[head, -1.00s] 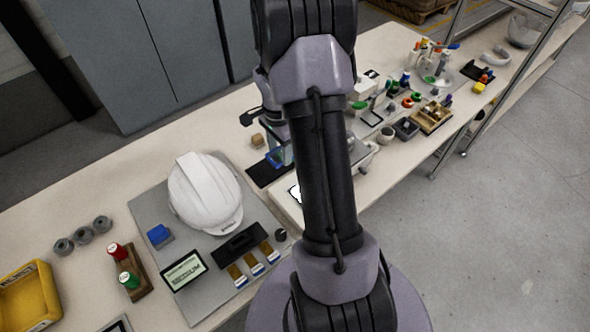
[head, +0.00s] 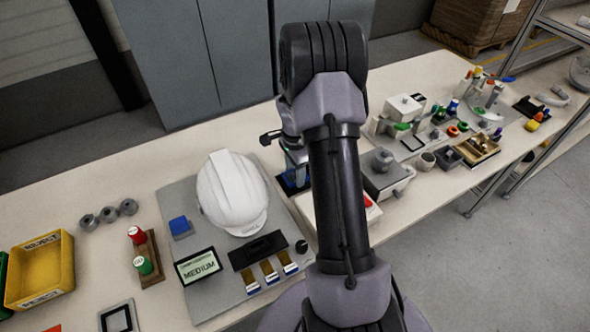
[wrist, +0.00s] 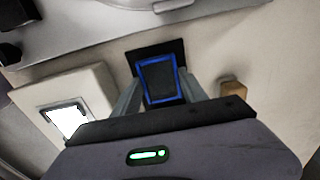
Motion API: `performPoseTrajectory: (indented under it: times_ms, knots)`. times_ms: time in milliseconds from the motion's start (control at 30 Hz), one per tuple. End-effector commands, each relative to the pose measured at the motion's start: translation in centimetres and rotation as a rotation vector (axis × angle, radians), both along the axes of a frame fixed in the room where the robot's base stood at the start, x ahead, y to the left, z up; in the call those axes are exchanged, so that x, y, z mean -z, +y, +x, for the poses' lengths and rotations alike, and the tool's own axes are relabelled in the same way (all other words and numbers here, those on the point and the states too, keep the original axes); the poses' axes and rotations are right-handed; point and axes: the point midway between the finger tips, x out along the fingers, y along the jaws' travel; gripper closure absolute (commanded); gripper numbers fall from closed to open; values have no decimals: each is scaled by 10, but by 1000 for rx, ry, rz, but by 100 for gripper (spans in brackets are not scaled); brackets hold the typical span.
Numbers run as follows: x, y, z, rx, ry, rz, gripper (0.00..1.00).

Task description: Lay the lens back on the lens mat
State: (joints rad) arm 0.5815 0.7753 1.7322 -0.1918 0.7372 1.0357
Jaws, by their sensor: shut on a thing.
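The lens (wrist: 160,82) is a dark, see-through plate with a blue frame, held between the two fingers of my gripper (wrist: 158,92) in the wrist view. The black lens mat (wrist: 140,57) lies on the bench right behind it, with its dark edge showing around the lens. I cannot tell whether the lens touches the mat. In the head view the mat (head: 283,186) shows just left of my arm, with blue of the lens (head: 297,180) over it. My arm hides most of the gripper there.
A white box with a lit panel (wrist: 68,118) stands left of the mat in the wrist view. A small wooden block (wrist: 232,86) stands to the right. In the head view, a white helmet (head: 232,190) on a grey board is left of the mat.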

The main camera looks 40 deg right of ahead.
Motion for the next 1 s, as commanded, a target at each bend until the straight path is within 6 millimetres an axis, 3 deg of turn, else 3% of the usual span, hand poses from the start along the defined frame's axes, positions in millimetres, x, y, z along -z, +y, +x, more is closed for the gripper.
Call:
performPoseTrajectory:
  times_ms: [767,800,900,1000]
  knots:
    - [10,0,0,0,0,0,90]
    - [9,0,0,0,0,0,46]
    - [9,0,0,0,0,0,26]
    - [9,0,0,0,0,0,24]
